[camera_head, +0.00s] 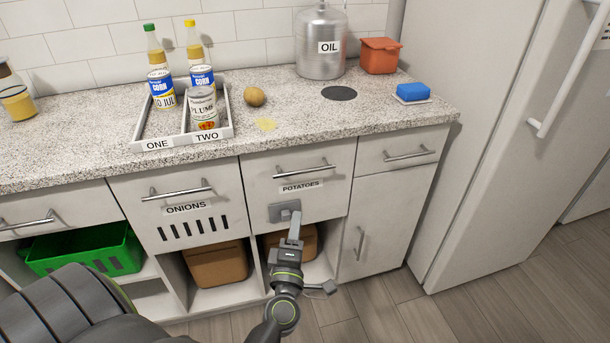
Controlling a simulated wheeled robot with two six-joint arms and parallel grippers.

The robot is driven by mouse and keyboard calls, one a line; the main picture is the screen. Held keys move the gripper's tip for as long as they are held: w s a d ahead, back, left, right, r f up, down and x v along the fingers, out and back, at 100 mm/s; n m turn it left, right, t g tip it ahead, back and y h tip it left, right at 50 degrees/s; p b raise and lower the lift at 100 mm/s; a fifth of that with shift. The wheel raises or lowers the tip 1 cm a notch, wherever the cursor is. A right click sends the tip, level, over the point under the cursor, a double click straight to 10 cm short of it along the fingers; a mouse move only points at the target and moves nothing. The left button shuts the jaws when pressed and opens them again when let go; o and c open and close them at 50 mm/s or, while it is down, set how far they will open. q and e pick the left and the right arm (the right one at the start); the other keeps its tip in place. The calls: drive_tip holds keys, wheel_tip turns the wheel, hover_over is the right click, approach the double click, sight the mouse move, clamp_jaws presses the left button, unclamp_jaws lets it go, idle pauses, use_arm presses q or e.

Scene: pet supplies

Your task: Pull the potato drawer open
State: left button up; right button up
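The potato drawer (325,196) has a white front with a "POTATOES" label and a silver bar handle (303,171) across its upper part. Its front looks about flush with the cabinet, so it appears shut. My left gripper (285,211) is in front of the lower part of this drawer front, below the handle and label. It looks apart from the handle. My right gripper is not in view.
The onions drawer (146,220) is to the left. Brown bins sit in the open shelves below, and a green crate (128,247) is at the left. A fridge stands right.

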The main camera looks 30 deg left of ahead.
sight(305, 170)
use_arm(q)
drive_tip(key=p+x, duration=0.1)
drive_tip(key=x, duration=1.6)
drive_tip(key=shift+f+p, duration=0.2)
drive_tip(key=shift+p, duration=0.1)
clamp_jaws()
drive_tip(key=shift+d, duration=0.1)
